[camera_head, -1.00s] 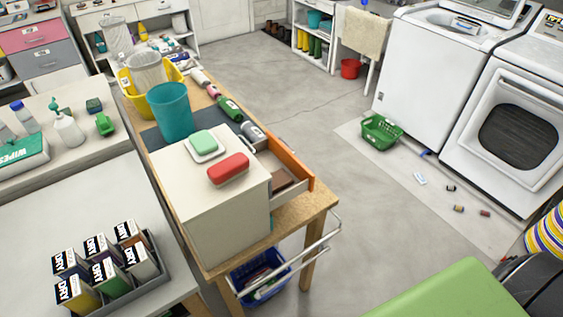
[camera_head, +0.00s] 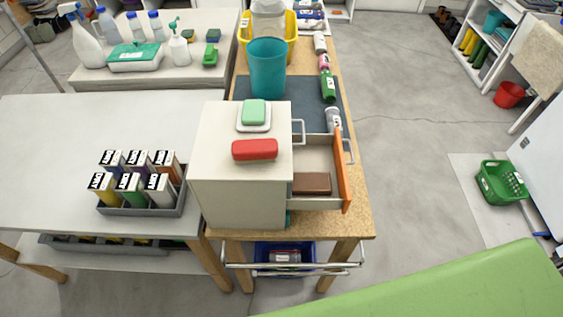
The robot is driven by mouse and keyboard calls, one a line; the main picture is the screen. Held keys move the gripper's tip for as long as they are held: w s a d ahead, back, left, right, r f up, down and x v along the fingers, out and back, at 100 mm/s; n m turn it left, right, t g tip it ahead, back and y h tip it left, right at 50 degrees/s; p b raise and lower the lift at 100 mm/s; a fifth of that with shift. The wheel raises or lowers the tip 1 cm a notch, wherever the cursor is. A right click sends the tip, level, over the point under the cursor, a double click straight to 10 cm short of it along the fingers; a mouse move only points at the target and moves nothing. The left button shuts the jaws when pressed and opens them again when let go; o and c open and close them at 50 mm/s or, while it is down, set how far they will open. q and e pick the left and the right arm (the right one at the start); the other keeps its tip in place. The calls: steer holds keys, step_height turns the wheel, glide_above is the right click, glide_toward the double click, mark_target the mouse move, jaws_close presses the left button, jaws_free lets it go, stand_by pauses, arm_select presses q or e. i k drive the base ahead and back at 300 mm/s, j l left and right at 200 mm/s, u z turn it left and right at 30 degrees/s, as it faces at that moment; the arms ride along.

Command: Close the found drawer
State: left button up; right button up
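A small white drawer cabinet (camera_head: 217,160) stands on the near end of a wooden bench. Its drawer (camera_head: 318,203) is pulled out to the right, with an orange front (camera_head: 342,175) and a metal handle (camera_head: 348,152). A brown block-like item (camera_head: 312,184) lies inside the drawer. A second metal handle (camera_head: 299,131) shows at the cabinet's right side, behind the drawer. A red object (camera_head: 255,150) and a green soap on a white dish (camera_head: 253,113) sit on top of the cabinet. Neither of my grippers is in view.
A teal bin (camera_head: 267,68), a yellow tub (camera_head: 292,32) and several bottles stand farther along the bench (camera_head: 358,222). A grey tray (camera_head: 157,211) of boxes sits on the left table. Open floor lies to the right, with a green basket (camera_head: 502,183) on it.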

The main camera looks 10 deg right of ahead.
mark_target(321, 152)
steer(key=l, duration=0.65)
steer(key=k+l, duration=0.1)
steer(key=l, duration=0.6)
steer(key=i+j+u, duration=0.1)
steer(key=j, duration=0.2)
